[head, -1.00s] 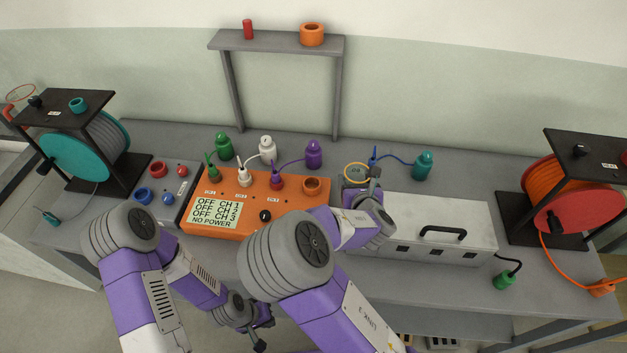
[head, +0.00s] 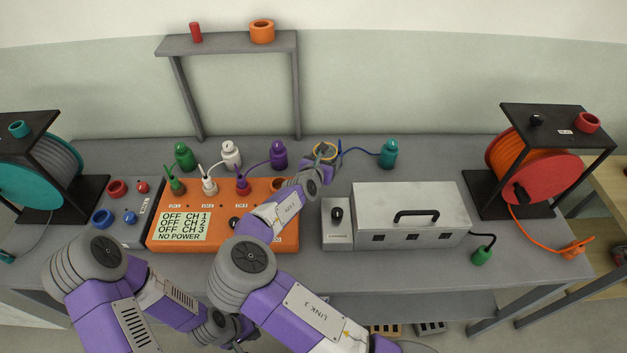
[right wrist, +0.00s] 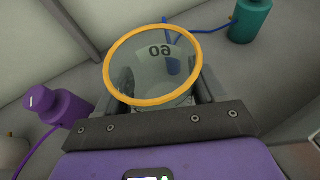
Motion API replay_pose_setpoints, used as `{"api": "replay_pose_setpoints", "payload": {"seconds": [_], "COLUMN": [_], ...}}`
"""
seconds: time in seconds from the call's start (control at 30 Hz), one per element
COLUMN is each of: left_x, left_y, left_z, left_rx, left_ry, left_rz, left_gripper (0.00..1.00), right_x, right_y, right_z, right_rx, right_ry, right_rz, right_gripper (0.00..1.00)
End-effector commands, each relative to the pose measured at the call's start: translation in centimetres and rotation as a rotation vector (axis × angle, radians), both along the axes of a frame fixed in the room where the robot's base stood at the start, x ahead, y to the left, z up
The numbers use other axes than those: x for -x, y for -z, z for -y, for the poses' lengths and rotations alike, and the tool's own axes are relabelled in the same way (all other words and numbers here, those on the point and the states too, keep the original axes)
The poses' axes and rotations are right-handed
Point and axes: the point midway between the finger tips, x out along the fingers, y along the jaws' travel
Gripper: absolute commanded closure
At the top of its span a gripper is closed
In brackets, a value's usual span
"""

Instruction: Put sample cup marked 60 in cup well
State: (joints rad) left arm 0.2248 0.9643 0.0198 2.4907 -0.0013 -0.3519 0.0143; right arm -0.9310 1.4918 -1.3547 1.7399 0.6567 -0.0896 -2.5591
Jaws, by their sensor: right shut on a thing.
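The sample cup (right wrist: 150,85) is a clear glass cup with a yellow-orange rim and a dark 60 on it, seen rotated in the right wrist view. My right gripper (right wrist: 152,105) is shut on it, with fingers on either side. In the head view the cup (head: 325,150) is at the back of the bench, beside the blue probe (head: 340,148).
The orange instrument (head: 180,228) reads NO POWER. Green, white and purple (head: 279,153) bottles stand behind it, and a teal bottle (head: 389,153) is to the cup's right. A grey box with a handle (head: 415,205) is on the right. A shelf (head: 228,43) stands at the back.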

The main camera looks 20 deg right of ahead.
Motion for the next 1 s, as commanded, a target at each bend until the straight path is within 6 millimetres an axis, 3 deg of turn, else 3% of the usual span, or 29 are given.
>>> {"api": "replay_pose_setpoints", "payload": {"seconds": [0.4,0.87,0.9,1.0], "left_x": [0.0,0.0,0.0,0.0], "left_y": [1.3,1.5,1.5,1.5], "left_z": [0.0,0.0,0.0,0.0], "left_rx": [0.0,0.0,0.0,0.0], "left_ry": [0.0,0.0,0.0,0.0], "left_rz": [0.0,0.0,0.0,0.0], "left_gripper": [1.0,1.0,1.0,1.0], "right_x": [0.0,0.0,0.0,0.0], "right_y": [5.2,5.9,5.9,5.8], "right_z": [0.0,0.0,0.0,0.0], "right_rx": [0.001,0.003,0.002,0.002], "right_ry": [-0.001,-0.002,-0.001,-0.001], "right_rz": [0.002,0.002,0.002,0.003], "right_gripper": [0.66,0.66,0.26,0.11]}}
